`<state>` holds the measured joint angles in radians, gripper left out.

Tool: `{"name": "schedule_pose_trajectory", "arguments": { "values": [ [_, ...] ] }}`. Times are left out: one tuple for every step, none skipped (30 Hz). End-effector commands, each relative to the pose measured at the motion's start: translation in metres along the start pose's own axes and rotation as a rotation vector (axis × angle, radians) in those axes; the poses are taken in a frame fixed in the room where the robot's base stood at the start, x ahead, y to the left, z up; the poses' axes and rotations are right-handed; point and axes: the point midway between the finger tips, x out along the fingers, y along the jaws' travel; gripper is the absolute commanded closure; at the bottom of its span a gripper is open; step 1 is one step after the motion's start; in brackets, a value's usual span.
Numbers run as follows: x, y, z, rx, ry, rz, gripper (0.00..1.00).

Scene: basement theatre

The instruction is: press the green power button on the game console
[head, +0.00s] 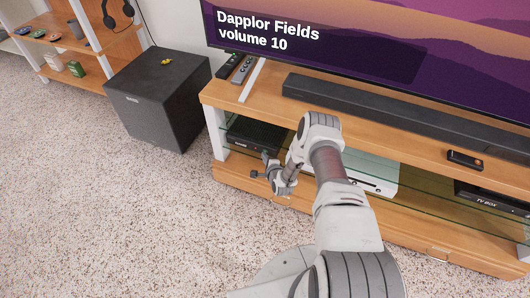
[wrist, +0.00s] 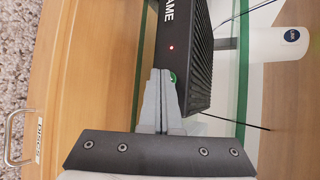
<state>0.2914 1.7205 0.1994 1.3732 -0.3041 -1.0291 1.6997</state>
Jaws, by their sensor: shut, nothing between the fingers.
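The game console is a black box (head: 257,135) on the glass shelf of the TV stand, at the left end. In the wrist view it appears turned on its side (wrist: 185,20), with white lettering ending in "AME" and a small lit red light. The green power button (wrist: 173,77) shows at the right edge of my fingertips and is partly hidden by them. My gripper (wrist: 160,72) is shut and empty, its tips at the console's front beside the button. I cannot tell whether they touch it. In the head view my gripper (head: 267,157) is just in front of the console.
A white device (head: 375,178) stands right of the console, and a TV box (head: 487,199) farther right. A drawer handle (wrist: 12,140) sticks out below the shelf. A black subwoofer (head: 160,95) stands left of the stand. The carpet in front is clear.

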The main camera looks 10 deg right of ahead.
Motion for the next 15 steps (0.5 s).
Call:
{"name": "schedule_pose_trajectory", "arguments": {
  "values": [
    [-0.0014, 0.0006, 0.0009, 0.001, 0.000, 0.000, 1.00],
    [-0.0023, 0.0011, 0.0016, 0.001, 0.000, 0.000, 1.00],
    [-0.0036, 0.0019, 0.0026, 0.001, 0.000, 0.000, 1.00],
    [-0.0047, 0.0025, 0.0035, 0.001, 0.000, -0.001, 1.00],
    [-0.0057, 0.0032, 0.0043, 0.001, 0.000, 0.000, 1.00],
    [-0.0070, 0.0042, 0.0053, 0.002, 0.000, 0.000, 1.00],
    [-0.0078, 0.0049, 0.0058, 0.002, 0.000, 0.000, 1.00],
    [-0.0083, 0.0054, 0.0062, 0.002, 0.000, 0.000, 1.00],
    [-0.0086, 0.0057, 0.0064, 0.001, 0.000, 0.000, 1.00],
    [-0.0086, 0.0058, 0.0064, 0.001, 0.000, 0.000, 1.00],
    [-0.0085, 0.0058, 0.0064, 0.001, 0.000, 0.000, 1.00],
    [-0.0085, 0.0058, 0.0063, 0.001, 0.000, 0.000, 1.00],
    [-0.0084, 0.0058, 0.0063, 0.001, 0.000, 0.000, 1.00],
    [-0.0084, 0.0057, 0.0062, 0.001, 0.000, 0.000, 1.00],
    [-0.0084, 0.0057, 0.0063, 0.001, 0.000, 0.000, 1.00]
  ]
}}
